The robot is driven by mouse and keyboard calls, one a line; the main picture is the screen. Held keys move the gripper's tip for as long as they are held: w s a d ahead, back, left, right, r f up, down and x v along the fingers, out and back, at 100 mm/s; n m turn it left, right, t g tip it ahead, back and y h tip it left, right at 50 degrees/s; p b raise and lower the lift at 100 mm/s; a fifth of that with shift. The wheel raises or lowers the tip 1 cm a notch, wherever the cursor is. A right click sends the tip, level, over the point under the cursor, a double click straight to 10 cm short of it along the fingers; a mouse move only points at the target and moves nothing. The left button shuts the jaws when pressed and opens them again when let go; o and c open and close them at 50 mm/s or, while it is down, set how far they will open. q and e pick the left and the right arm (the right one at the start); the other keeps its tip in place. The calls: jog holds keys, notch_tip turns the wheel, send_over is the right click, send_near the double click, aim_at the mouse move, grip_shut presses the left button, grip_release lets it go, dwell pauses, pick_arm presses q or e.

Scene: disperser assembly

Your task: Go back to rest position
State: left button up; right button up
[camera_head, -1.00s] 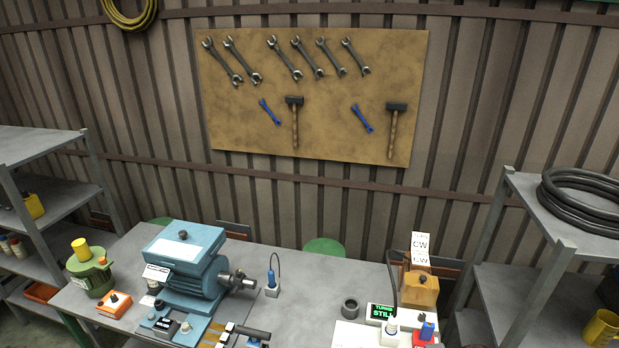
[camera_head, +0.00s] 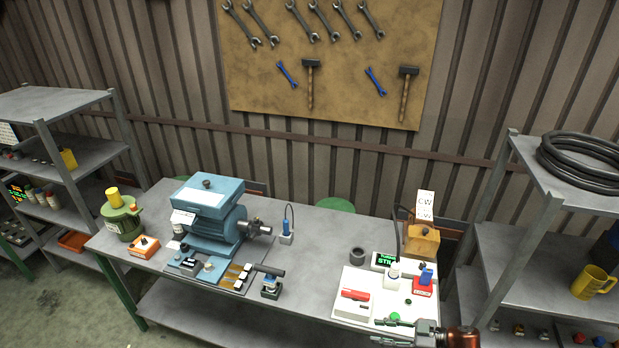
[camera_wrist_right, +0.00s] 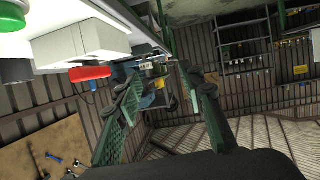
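My right gripper (camera_head: 400,332) comes in at the bottom of the head view, by the front edge of the white board (camera_head: 350,310) on the workbench. Its two fingers stand apart in the right wrist view (camera_wrist_right: 165,100), and the gap between them is empty. In that view a red button (camera_wrist_right: 90,73) and a white box (camera_wrist_right: 80,42) show to the left of the fingers. My left gripper is not in view.
Shelves stand at left (camera_head: 60,100) and right (camera_head: 560,195).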

jog(key=a+f+m+t+h, duration=0.1)
jog(key=a+m+t+h, duration=0.3)
jog(key=a, duration=0.5)
jog(key=s+d+f+m+g+h, duration=0.1)
jog(key=s+d+m+g+h, duration=0.15)
jog(key=s+d, duration=0.65)
jog(key=s+d+f+m+g+h, duration=0.1)
jog(key=s+d+m+h, duration=0.35)
jog(key=s, duration=0.85)
jog(key=s+d+f+m+g+h, duration=0.1)
jog(key=s+d+m+g+h, duration=0.15)
jog(key=s+d, duration=0.65)
notch_tip(320, 180, down, 33)
jog(key=s+a+b, duration=0.3)
jog(key=b, duration=0.2)
pick_arm(q)
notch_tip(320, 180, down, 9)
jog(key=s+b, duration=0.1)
jog(key=b, duration=0.2)
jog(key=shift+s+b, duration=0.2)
jog(key=shift+b, duration=0.15)
pick_arm(e)
jog(key=s+f+g, duration=0.2)
jog(key=s+f, duration=1.7)
jog(key=f, duration=0.4)
jog(key=shift+s, duration=0.25)
